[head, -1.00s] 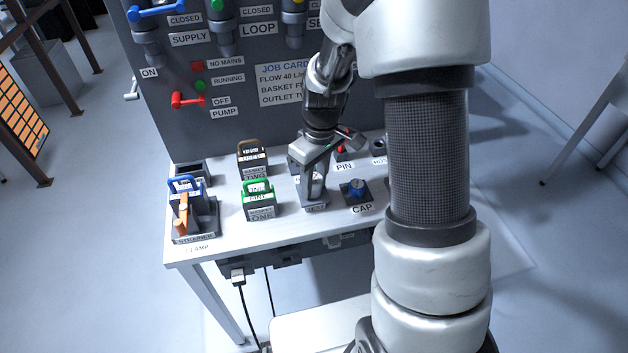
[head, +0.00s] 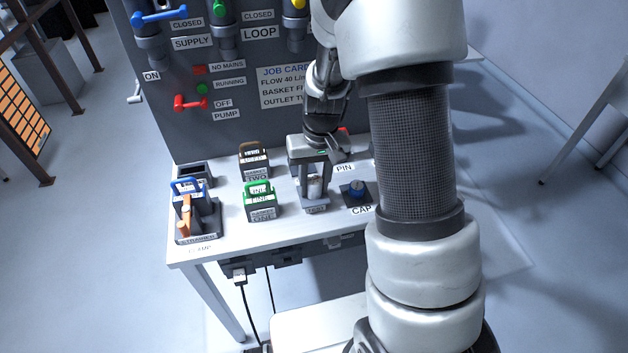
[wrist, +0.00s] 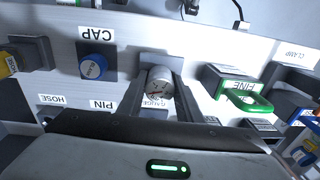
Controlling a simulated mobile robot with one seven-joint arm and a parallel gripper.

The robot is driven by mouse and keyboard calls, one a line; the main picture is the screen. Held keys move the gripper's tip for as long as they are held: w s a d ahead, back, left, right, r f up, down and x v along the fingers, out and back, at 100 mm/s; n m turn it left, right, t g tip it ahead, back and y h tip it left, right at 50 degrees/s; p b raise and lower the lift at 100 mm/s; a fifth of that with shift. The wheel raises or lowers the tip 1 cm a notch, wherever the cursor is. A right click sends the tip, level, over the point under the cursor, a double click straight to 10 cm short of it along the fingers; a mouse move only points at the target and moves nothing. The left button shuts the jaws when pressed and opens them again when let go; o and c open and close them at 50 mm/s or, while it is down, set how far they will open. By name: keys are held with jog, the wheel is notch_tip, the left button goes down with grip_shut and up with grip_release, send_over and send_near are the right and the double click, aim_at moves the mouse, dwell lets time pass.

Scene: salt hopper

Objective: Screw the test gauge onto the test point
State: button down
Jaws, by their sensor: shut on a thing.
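My gripper (head: 315,188) points down over the front middle of the white bench, its two fingers shut on the test gauge (head: 315,186).
The blue cap (head: 357,188) sits on a dark block just right of the gripper. The green-handled fine basket (head: 260,203) stands close on the left, with a brown-handled basket (head: 254,160) behind it. The strainer (head: 196,215) is at the far left. A grey panel (head: 245,110) rises behind.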

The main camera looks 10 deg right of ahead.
jog(key=shift+s+f+m, duration=0.1)
jog(key=shift+m, duration=0.4)
jog(key=shift+m+p, duration=0.5)
jog(key=shift+m, duration=1.1)
jog(key=c, duration=1.2)
grip_release()
jog(key=shift+d, duration=0.1)
jog(key=shift+o, duration=0.2)
